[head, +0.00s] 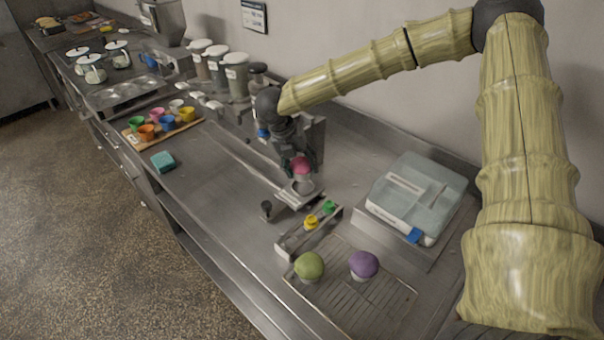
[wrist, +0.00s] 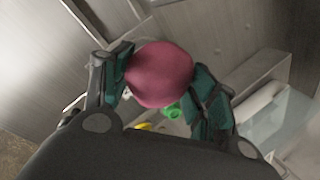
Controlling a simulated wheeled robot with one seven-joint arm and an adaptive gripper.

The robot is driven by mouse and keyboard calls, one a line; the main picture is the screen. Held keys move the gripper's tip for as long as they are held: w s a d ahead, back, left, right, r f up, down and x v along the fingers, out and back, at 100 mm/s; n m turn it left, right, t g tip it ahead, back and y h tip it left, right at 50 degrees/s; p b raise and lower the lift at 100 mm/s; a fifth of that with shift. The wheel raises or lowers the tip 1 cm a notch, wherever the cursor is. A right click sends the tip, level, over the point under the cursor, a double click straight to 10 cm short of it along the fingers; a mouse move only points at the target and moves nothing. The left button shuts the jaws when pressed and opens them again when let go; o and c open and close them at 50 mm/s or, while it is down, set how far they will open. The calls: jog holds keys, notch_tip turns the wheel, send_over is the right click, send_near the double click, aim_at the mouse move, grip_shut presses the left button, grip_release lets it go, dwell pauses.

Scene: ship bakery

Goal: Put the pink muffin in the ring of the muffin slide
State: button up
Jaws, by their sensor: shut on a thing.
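The pink muffin (head: 301,167) is between the fingers of my gripper (head: 299,160), which is shut on it. In the wrist view the muffin's round pink top (wrist: 160,74) fills the space between the green finger pads (wrist: 165,88). In the head view the muffin is over the near end of the muffin slide (head: 240,150), a long metal track on the counter. A pale round part (head: 303,186) shows just below the pink top at the slide's end plate. I cannot tell whether it is the muffin's base or the ring, or whether they touch.
A box with yellow (head: 311,222) and green (head: 328,207) buttons stands just in front. A green muffin (head: 309,265) and a purple muffin (head: 363,264) sit on a wire rack (head: 345,300). A scale-like device (head: 415,195) is at right. Colored cups (head: 167,122) stand far left.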

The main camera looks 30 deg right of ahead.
aim_at(303, 176)
jog(key=shift+s+d+f+p, duration=0.15)
jog(key=shift+s+f+p, duration=0.15)
jog(key=shift+f, duration=0.25)
jog(key=shift+f+p, duration=0.4)
jog(key=shift+f, duration=1.1)
jog(key=shift+w+f, duration=0.1)
jog(key=shift+f, duration=0.05)
jog(key=o, duration=0.8)
jog(key=b+v, duration=0.3)
jog(key=v, duration=0.9)
